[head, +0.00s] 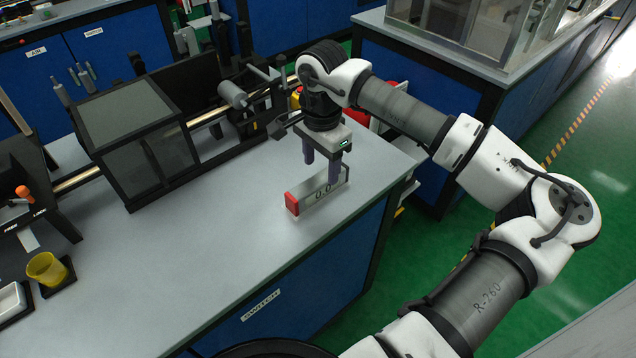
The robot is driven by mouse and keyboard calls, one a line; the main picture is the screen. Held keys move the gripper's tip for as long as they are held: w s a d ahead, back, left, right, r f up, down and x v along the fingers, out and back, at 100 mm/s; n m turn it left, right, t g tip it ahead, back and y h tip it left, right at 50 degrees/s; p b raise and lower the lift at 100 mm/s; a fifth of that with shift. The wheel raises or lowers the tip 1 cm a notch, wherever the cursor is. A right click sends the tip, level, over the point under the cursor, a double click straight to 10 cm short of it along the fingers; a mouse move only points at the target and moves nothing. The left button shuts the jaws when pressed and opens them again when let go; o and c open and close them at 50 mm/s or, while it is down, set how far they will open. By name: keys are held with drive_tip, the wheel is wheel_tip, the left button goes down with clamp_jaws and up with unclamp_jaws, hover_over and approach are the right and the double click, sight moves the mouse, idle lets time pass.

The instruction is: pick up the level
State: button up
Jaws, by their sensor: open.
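The worktop (200,260) is clear in front and to the left of the level. A dark machine with a box-shaped cover (140,140) stands behind it. A yellow cup (46,269) and a white tray (10,300) are at the far left. Red items (390,97) lie behind my arm.

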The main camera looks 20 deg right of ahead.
sight(318, 180)
drive_tip(key=shift+a+f+p, duration=0.15)
drive_tip(key=shift+f+p, duration=0.45)
drive_tip(key=shift+f, duration=0.8)
drive_tip(key=shift+a+f+p, duration=0.15)
drive_tip(key=shift+f+p, duration=0.45)
drive_tip(key=shift+f, duration=0.8)
drive_tip(key=shift+c, duration=0.2)
clamp_jaws()
drive_tip(key=shift+r, duration=0.1)
